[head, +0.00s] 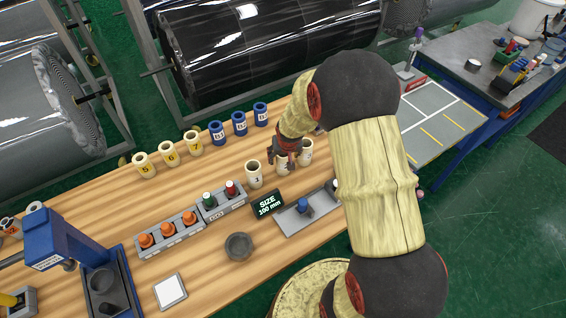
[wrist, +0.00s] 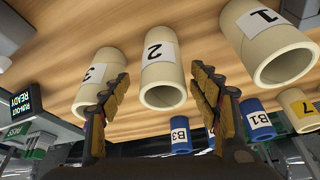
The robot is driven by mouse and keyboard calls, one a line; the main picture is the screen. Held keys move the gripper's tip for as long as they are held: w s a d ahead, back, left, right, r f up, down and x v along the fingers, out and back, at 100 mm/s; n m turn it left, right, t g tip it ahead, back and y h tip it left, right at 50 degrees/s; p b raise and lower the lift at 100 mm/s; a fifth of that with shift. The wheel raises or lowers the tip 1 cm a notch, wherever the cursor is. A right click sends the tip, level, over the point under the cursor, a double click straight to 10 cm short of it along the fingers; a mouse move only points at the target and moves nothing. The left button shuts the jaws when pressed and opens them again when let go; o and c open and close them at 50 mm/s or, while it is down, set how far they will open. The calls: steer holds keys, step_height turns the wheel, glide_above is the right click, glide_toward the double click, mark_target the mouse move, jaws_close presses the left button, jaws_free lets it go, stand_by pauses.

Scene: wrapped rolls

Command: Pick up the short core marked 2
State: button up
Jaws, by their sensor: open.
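The short core marked 2 is a cream, hollow cylinder standing on the wooden bench. In the wrist view the core marked 2 (wrist: 163,76) shows between my two open fingers, with its label facing me; I cannot tell whether a finger touches it. In the head view the core marked 2 (head: 282,168) is partly hidden by my gripper (head: 285,155), which is at its top. The core marked 1 (head: 254,176) stands on its left and the core marked 3 (head: 307,150) on its right; they also show in the wrist view, core 1 (wrist: 265,45) and core 3 (wrist: 97,80).
Large wrapped rolls (head: 265,45) lie beyond the bench.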

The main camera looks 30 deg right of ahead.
steer(key=x, duration=0.3)
steer(key=shift+w+a+f+b, duration=0.1)
steer(key=shift+a+f+b, duration=0.05)
steer(key=shift+f+b, duration=0.25)
steer(key=shift+w+f, duration=0.25)
steer(key=shift+f, duration=0.15)
steer(key=shift+c, duration=0.7)
steer(key=c, duration=1.1)
steer(key=shift+r, duration=0.1)
steer(key=shift+c, duration=0.5)
